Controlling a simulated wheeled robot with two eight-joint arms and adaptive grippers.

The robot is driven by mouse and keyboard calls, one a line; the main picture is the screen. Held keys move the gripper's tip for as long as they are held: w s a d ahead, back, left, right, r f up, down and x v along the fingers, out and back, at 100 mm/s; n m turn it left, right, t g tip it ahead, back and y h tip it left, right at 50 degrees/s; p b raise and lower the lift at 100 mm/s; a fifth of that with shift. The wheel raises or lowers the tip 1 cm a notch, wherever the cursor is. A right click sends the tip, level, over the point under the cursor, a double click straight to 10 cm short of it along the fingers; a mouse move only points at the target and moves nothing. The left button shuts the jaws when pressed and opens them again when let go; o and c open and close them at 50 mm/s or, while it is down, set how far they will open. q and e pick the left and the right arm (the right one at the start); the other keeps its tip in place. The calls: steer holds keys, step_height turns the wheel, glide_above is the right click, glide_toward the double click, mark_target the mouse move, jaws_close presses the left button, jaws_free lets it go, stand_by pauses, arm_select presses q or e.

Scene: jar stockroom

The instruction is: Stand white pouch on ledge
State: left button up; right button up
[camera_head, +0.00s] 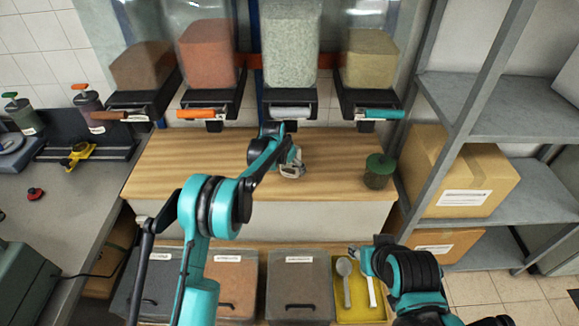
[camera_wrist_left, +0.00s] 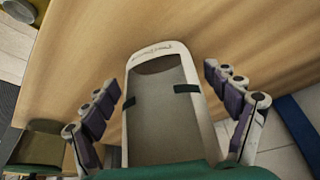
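The white pouch (camera_wrist_left: 137,135) has a pale rim, a dark grey-brown window, two dark strips and small writing at its top edge. In the left wrist view it lies between the fingers of my left gripper (camera_wrist_left: 163,85), with wood showing in gaps on both sides. In the head view the pouch (camera_head: 292,171) is a small pale shape below my left gripper (camera_head: 288,160), over the wooden counter (camera_head: 190,165). I cannot tell whether it touches the wood. My right gripper (camera_head: 358,256) hangs at the lower right, too small to read its fingers.
Several hoppers with handles hang at the back. Lidded bins and a yellow tray (camera_head: 360,314) with scoops sit below the counter front. A grey shelf with cardboard boxes (camera_head: 470,180) is at right. The counter's left side is clear.

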arm_select(q)
steer(key=shift+r, duration=0.1)
